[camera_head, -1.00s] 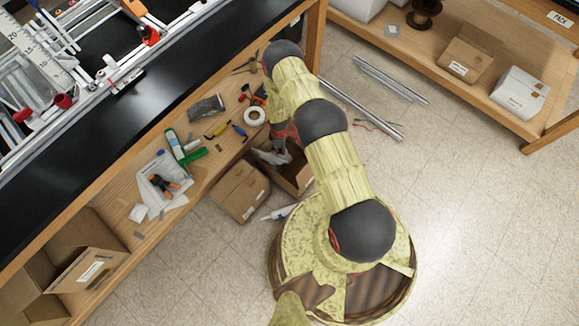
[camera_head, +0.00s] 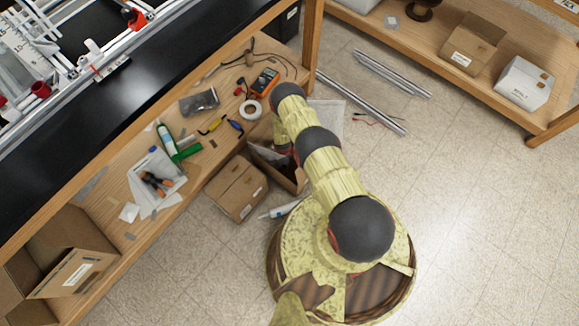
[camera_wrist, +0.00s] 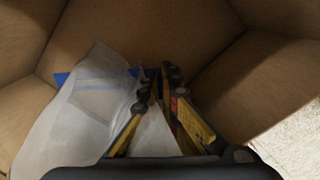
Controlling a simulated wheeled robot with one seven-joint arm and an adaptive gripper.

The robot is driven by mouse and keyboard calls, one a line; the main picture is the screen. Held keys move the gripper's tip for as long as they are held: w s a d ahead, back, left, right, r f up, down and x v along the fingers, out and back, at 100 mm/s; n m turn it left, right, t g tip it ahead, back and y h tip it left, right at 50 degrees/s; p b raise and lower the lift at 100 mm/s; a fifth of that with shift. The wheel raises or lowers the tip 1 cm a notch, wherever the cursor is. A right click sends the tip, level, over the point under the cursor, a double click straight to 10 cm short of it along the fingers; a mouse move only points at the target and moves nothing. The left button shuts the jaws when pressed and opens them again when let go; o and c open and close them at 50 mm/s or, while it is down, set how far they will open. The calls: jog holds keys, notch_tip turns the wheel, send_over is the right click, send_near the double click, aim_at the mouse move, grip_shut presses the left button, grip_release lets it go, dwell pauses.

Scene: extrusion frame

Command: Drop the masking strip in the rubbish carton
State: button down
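A blue strip (camera_wrist: 68,77), which looks like the masking strip, shows in the wrist view beside and behind my fingertips, partly under translucent white sheeting (camera_wrist: 82,125). My gripper (camera_wrist: 158,76) points down into an open cardboard carton, whose brown walls (camera_wrist: 215,25) surround it. Its fingers run close together with a narrow gap, and whitish material shows between them. I cannot tell whether the strip is pinched or lies loose. In the head view the open carton (camera_head: 292,181) stands on the floor by the bench, and my arm hides the gripper and part of the carton.
A closed carton (camera_head: 238,188) stands left of the open one. A white tube (camera_head: 278,211) lies in front. The bench shelf (camera_head: 205,165) holds pliers, a tape roll (camera_head: 250,109) and a multimeter (camera_head: 265,80).

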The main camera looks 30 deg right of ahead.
aim_at(290, 174)
notch_tip(290, 174, down, 2)
jog(key=shift+f+b, duration=0.15)
jog(key=shift+b, duration=0.15)
jog(key=shift+s+d, duration=0.15)
jog(key=shift+s, duration=0.15)
jog(key=shift+s+d+r, duration=0.1)
jog(key=shift+s+d, duration=0.25)
jog(key=shift+s, duration=0.4)
jog(key=shift+s+d+r, duration=0.1)
jog(key=shift+s+d, duration=0.2)
jog(key=shift+s, duration=0.45)
jog(key=shift+f, duration=0.6)
jog(key=shift+f, duration=0.6)
jog(key=c, duration=2)
grip_release()
jog(key=shift+c, duration=0.2)
jog(key=shift+r, duration=0.15)
